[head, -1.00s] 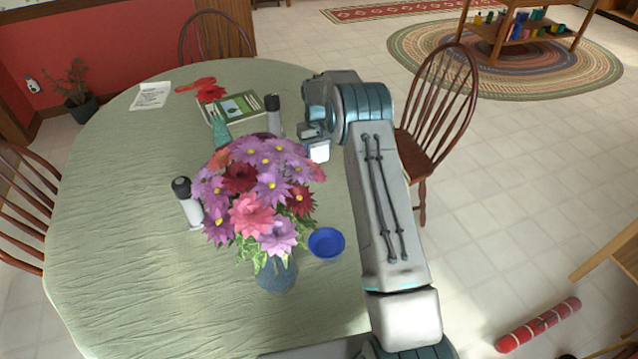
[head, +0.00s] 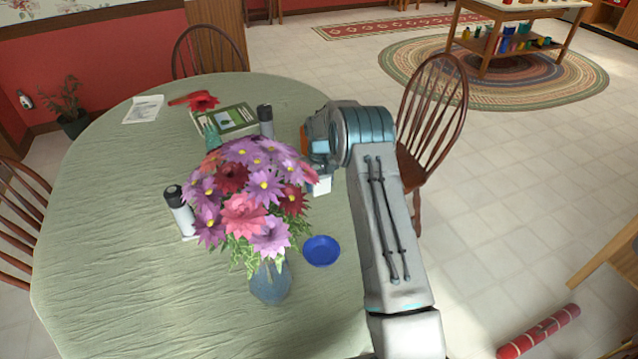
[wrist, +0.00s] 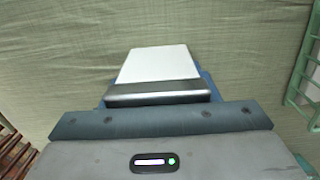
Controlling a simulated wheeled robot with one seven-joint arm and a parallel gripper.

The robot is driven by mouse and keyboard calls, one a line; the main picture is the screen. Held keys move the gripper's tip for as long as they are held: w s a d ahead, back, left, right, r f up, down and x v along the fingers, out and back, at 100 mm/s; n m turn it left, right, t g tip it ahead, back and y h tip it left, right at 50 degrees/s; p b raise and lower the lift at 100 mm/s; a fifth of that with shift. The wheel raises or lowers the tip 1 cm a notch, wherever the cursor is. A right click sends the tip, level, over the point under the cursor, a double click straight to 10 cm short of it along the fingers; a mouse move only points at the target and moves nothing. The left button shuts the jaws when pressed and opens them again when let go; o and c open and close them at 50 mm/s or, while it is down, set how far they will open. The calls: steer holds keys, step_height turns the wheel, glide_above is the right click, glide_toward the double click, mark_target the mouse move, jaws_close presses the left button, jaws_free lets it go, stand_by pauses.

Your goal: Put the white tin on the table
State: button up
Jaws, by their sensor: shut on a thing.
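The white tin (wrist: 158,64) is a pale, box-like block held at my gripper's fingers in the wrist view, with the green tablecloth behind it. In the head view a small white part of the tin (head: 321,185) shows below my wrist, near the table's right side. My gripper (wrist: 158,92) is shut on the tin. The table (head: 110,235) is oval with a pale green cloth. The tin is over the cloth; I cannot tell whether it touches it. My wrist and the flowers hide part of the gripper in the head view.
A blue vase (head: 270,282) of flowers stands left of my arm. A blue bowl (head: 321,251) sits below the tin in the picture. A chair (head: 432,115) stands right.

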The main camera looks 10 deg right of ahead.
steer(key=o, duration=1.1)
step_height(320, 180, up, 12)
steer(key=shift+r+b, duration=0.1)
steer(key=shift+b, duration=0.4)
